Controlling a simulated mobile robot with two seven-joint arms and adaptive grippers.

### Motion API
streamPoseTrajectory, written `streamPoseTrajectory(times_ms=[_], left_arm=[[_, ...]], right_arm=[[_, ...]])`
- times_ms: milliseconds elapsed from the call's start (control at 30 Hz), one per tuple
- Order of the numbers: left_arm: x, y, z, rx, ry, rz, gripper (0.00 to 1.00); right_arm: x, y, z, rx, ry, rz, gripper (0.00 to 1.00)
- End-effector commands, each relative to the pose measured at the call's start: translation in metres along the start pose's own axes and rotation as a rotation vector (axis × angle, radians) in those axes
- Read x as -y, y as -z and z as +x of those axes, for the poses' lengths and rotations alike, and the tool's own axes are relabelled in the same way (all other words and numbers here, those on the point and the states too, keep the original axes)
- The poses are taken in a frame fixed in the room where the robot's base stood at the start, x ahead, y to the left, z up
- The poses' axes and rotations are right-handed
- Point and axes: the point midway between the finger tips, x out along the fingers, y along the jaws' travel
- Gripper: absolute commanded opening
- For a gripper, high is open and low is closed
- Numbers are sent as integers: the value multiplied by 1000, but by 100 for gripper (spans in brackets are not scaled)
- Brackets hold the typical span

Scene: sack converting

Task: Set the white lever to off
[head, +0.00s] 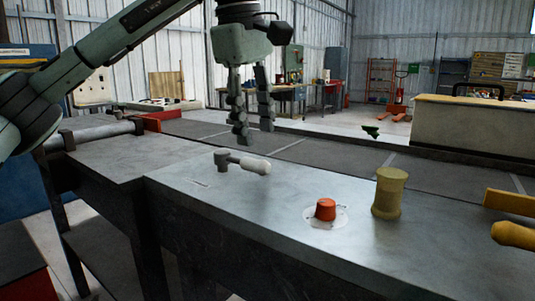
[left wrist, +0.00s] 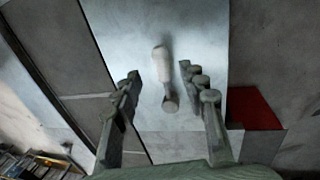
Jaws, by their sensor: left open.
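The white lever (head: 252,164) lies nearly level on a grey metal bench (head: 282,234), its white grip pointing right from a short grey pivot post (head: 222,160). In the left wrist view the lever (left wrist: 161,64) shows between and beyond the fingers, its pivot nearer to me. My left gripper (head: 251,135) is open and empty, pointing down above and just behind the lever, apart from it. It also shows in the left wrist view (left wrist: 158,72). My right gripper is not in view.
A red-orange knob (head: 325,209) on a white round plate and a yellow spool-shaped piece (head: 389,192) stand to the right on the bench. Yellow parts (head: 513,235) jut in at the right edge. A dark grey belt surface (head: 300,150) runs behind the bench.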

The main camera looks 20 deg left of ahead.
Motion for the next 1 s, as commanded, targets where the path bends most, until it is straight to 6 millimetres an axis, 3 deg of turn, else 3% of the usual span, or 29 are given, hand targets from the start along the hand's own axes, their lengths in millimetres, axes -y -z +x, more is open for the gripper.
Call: streamPoseTrajectory(times_ms=[333,733,1000], left_arm=[[0,0,54,1,2,-1,42],[0,0,65,1,-1,-1,42],[0,-1,65,1,-1,-1,11]], right_arm=[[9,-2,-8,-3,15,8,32],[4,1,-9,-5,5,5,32],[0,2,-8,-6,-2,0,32]])
